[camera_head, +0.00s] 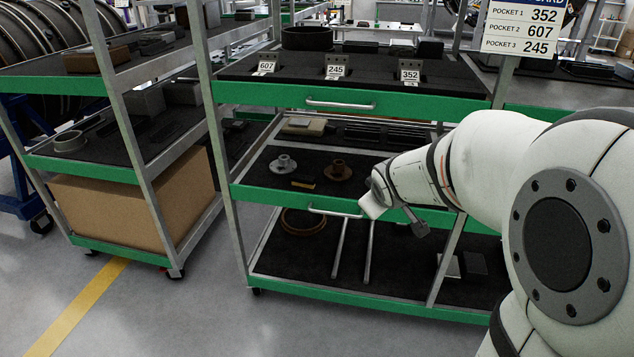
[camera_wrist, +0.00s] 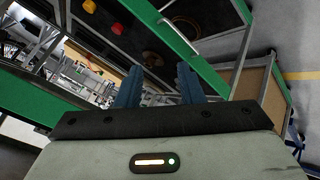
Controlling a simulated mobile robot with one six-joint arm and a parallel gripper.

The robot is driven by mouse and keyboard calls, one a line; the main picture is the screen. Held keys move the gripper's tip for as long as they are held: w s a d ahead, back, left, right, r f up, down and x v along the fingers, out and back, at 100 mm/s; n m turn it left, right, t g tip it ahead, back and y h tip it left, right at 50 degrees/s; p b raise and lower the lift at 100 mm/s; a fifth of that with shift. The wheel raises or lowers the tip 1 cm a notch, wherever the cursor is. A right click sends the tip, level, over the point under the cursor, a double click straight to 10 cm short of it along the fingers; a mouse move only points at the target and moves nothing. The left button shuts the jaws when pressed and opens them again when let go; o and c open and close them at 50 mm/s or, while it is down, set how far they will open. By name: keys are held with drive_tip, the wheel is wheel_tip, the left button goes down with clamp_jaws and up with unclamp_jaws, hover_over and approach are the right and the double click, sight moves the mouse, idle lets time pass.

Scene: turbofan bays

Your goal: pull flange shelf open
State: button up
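The flange shelf (camera_head: 262,198) is the middle level of the rack, with a green front and a dark mat. A grey flange (camera_head: 283,165) and a brown flange (camera_head: 338,170) stand on it. Its silver bar handle (camera_head: 335,212) runs along the front, just left of my wrist. In the wrist view a silver handle (camera_wrist: 180,36) on a green front lies beyond my fingers. My gripper (camera_wrist: 160,86) is open, with two blue fingers apart and nothing visible between them.
Above is another green-fronted shelf (camera_head: 260,97) with its own handle and number cards. Below is a low shelf (camera_head: 330,297) holding a ring and other parts. A second rack with a cardboard box (camera_head: 120,205) stands left. The floor in front is clear.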

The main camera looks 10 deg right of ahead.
drive_tip(key=w+d+f+n+t+y+b, duration=0.15)
drive_tip(key=w+f+n+t+b, duration=0.25)
drive_tip(key=w+f+n+b, duration=0.65)
drive_tip(key=n+t+y+b, duration=0.2)
drive_tip(key=n+y+b, duration=0.3)
drive_tip(key=y, duration=0.3)
approach(335, 214)
drive_tip(key=x, duration=0.3)
drive_tip(key=shift+h, duration=0.25)
drive_tip(key=b+x, duration=0.1)
drive_tip(key=x, duration=0.6)
drive_tip(key=shift+w+f, duration=0.1)
drive_tip(key=shift+w, duration=0.1)
clamp_jaws()
